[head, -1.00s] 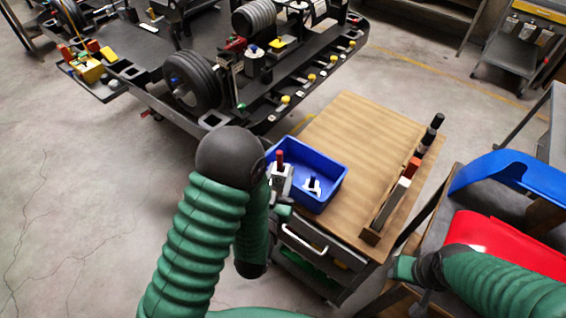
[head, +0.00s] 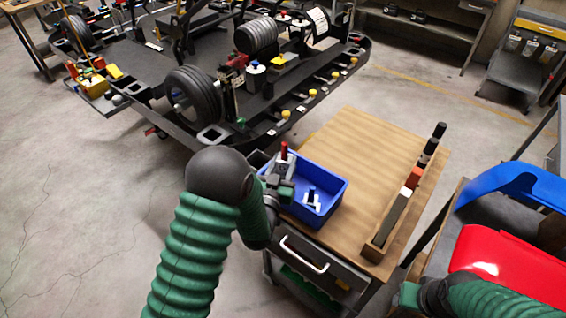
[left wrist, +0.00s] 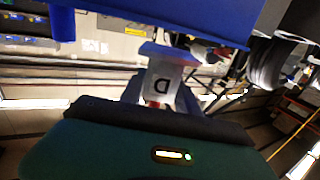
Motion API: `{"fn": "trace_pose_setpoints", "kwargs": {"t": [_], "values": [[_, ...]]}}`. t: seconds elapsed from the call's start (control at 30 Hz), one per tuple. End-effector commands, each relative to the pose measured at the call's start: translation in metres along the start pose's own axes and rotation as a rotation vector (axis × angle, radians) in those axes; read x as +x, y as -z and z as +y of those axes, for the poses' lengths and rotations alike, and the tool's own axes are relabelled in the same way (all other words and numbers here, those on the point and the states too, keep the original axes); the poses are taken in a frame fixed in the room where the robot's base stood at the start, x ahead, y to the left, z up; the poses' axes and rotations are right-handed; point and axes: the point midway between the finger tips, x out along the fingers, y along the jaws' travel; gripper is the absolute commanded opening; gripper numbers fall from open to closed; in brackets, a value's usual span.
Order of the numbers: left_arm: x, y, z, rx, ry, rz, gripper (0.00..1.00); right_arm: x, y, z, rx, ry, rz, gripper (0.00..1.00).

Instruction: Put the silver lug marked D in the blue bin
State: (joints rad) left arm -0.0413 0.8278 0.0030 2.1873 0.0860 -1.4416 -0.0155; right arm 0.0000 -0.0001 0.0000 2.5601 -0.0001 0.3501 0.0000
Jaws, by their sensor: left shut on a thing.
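The silver lug marked D shows in the left wrist view (left wrist: 160,84) with its letter facing the camera. In the head view its upright red peg (head: 284,151) stands above my left gripper (head: 278,180). That gripper is shut on the lug, at the left edge of the blue bin (head: 335,197). The bin's blue wall (left wrist: 170,12) also fills the top of the left wrist view. I cannot tell whether the lug is inside the rim or above it. My right gripper (head: 408,294) is low at the right, and its fingers are not clear.
A pale lug with a black peg (head: 311,198) is in the bin. The bin sits on a wooden-topped cart (head: 350,140). A rack with several coloured blocks (head: 378,246) lies along the cart's right side. A kart chassis (head: 250,100) stands behind; red and blue panels lie right.

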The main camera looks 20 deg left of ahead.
Motion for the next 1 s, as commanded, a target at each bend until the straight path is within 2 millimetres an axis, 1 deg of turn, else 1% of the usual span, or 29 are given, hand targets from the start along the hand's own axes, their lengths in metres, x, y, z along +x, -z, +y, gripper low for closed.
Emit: {"fn": "trace_pose_setpoints", "kwargs": {"t": [0.23,0.7,0.8,0.83,0.97,1.0], "values": [[0.001,-0.002,-0.004,-0.002,0.002,0.007,0.00,0.000,0.000,0.000,0.000,0.000,0.000,0.41],[0.001,-0.015,-0.001,-0.001,0.001,0.007,0.00,0.014,-0.003,0.000,0.000,0.000,0.000,0.41],[0.000,-0.014,-0.002,-0.002,0.002,0.007,0.00,0.013,-0.003,0.000,0.000,0.000,0.000,0.41],[0.000,-0.015,-0.002,-0.001,0.002,0.003,0.42,0.013,-0.003,0.000,0.000,0.000,0.000,0.41],[0.000,-0.015,-0.003,-0.001,0.002,0.003,0.59,0.013,-0.003,0.000,0.000,0.000,0.000,0.41],[0.000,-0.015,-0.003,-0.001,0.002,0.003,0.60,0.013,-0.003,0.000,0.000,0.000,0.000,0.41]]}}
